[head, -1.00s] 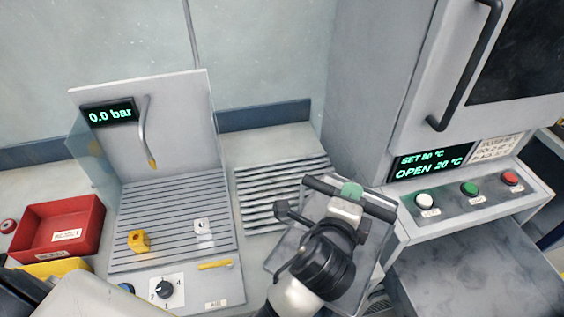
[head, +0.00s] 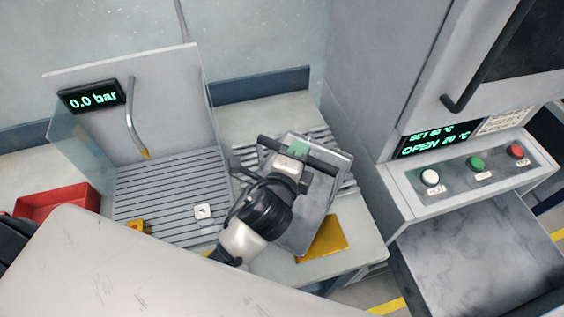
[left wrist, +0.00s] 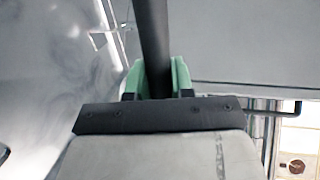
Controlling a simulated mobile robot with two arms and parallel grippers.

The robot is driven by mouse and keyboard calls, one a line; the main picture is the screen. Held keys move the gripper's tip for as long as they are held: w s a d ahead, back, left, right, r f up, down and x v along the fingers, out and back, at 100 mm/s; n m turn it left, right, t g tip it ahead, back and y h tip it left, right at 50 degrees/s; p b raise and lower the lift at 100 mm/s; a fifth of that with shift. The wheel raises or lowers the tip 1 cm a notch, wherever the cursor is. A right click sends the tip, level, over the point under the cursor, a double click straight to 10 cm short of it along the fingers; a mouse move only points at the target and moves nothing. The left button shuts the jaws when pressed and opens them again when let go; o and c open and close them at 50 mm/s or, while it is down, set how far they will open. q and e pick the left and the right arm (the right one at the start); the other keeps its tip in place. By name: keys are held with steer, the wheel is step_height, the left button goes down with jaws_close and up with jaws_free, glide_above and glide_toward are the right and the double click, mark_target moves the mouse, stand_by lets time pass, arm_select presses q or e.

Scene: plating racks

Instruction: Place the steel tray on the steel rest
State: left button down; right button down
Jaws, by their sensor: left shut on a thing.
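The steel tray (head: 318,205) is a flat grey plate with a black bar handle (head: 331,164). My left gripper (head: 298,150) is shut on this handle and covers part of the tray. In the left wrist view, the green fingers (left wrist: 157,78) close on both sides of the black bar (left wrist: 152,35). The slatted steel rest (head: 323,137) lies on the bench below and behind the tray, largely hidden by it. I cannot tell whether the tray touches the slats. My right gripper is not in view.
Left is a wash station with slatted floor (head: 165,190), back panel and spout (head: 131,115). A red bin (head: 55,200) is at far left. A gold plate (head: 322,238) lies at the bench front. The oven with its button panel (head: 470,168) stands right.

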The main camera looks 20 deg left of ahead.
arm_select(q)
steer(key=shift+a+f+p, duration=0.1)
steer(key=shift+a+f, duration=0.5)
steer(key=shift+f, duration=0.4)
steer(key=shift+a+f+p, duration=0.15)
steer(key=shift+a+f, duration=0.45)
steer(key=shift+f, duration=0.45)
steer(key=shift+a+f+p, duration=0.1)
steer(key=shift+a+f, duration=0.5)
steer(key=shift+f, duration=0.4)
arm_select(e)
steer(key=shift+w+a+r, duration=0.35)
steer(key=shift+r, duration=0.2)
arm_select(q)
steer(key=c, duration=1.4)
jaws_free()
steer(key=shift+f, duration=0.25)
steer(key=o, duration=0.4)
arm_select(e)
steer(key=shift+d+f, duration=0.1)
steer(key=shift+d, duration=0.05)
arm_select(q)
steer(key=shift+r, duration=0.1)
